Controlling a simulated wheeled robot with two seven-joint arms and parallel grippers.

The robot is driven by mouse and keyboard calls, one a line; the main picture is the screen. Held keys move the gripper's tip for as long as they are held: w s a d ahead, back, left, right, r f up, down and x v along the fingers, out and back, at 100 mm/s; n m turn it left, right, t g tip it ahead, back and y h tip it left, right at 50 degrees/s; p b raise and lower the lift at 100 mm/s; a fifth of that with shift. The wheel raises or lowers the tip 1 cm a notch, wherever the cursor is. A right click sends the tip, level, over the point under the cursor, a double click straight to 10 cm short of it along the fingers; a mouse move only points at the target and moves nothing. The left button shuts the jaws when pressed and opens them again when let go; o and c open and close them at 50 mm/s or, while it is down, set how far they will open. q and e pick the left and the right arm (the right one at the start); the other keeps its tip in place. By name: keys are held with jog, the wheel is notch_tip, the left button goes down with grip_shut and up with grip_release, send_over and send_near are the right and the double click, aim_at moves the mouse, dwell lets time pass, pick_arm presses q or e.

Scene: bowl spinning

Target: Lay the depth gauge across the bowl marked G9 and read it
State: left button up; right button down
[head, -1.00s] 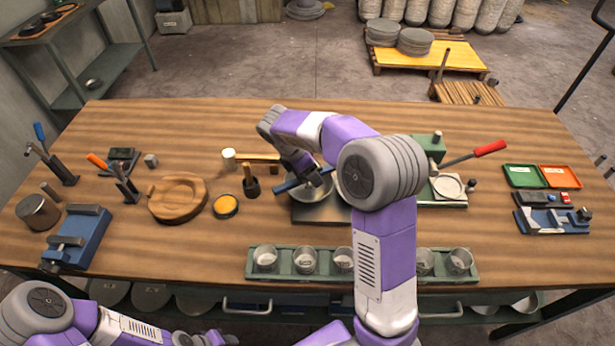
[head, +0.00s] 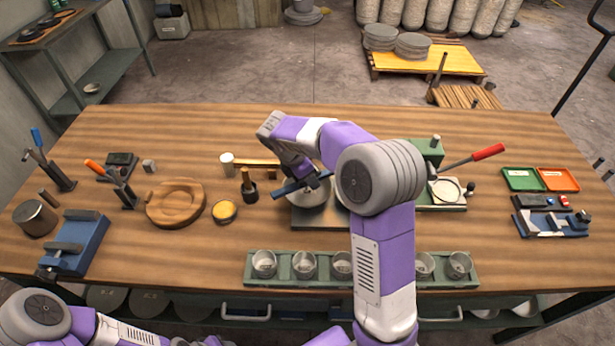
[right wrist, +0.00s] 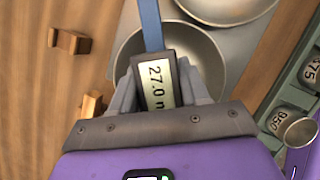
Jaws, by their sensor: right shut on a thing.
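My right gripper (head: 311,180) is shut on the depth gauge, a blue bar (head: 288,187) with a dark-framed display. The gauge display (right wrist: 160,80) sits between the fingers in the right wrist view and reads 27.0, with its unit partly cut off. The bar passes over a shiny metal bowl (head: 306,200), which also shows under the gripper in the right wrist view (right wrist: 195,50). I cannot tell whether the bar touches the rim. No G9 mark is legible. My left arm shows at the lower left; its gripper's jaws are not clear.
The bowl stands on a grey plate (head: 318,217). A second bowl (right wrist: 228,8) is beside it. A green rack (head: 290,283) of small marked cups runs along the front. A wooden ring (head: 175,215), a yellow tin (head: 224,211) and a red-handled press (head: 488,152) stand nearby.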

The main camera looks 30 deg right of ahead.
notch_tip(320, 180, up, 9)
jog(key=p, duration=0.3)
jog(key=shift+r, duration=0.1)
jog(key=shift+w+r, duration=0.1)
jog(key=shift+r, duration=0.2)
jog(key=m+g+p, duration=0.1)
jog(key=m+p, duration=0.2)
jog(key=p, duration=0.2)
jog(key=m+g+y+p, duration=0.1)
jog(key=m+p, duration=0.2)
jog(key=p, duration=0.2)
jog(key=s+m+g+p, duration=0.1)
jog(key=m+p, duration=0.3)
jog(key=p, duration=0.1)
jog(key=shift+a+f+g+y+p, duration=0.1)
jog(key=shift+f+g+y+p, duration=0.05)
jog(key=shift+g+y+p, duration=0.15)
jog(key=shift+s+f+m+y+p, duration=0.2)
jog(key=shift+f+m+y+p, duration=0.1)
jog(key=shift+m+p, duration=0.55)
jog(key=shift+a+f, duration=0.1)
notch_tip(320, 180, down, 5)
jog(key=b, duration=0.3)
jog(key=shift+f+b, duration=1.3)
jog(key=shift+f, duration=0.35)
jog(key=shift+f, duration=0.25)
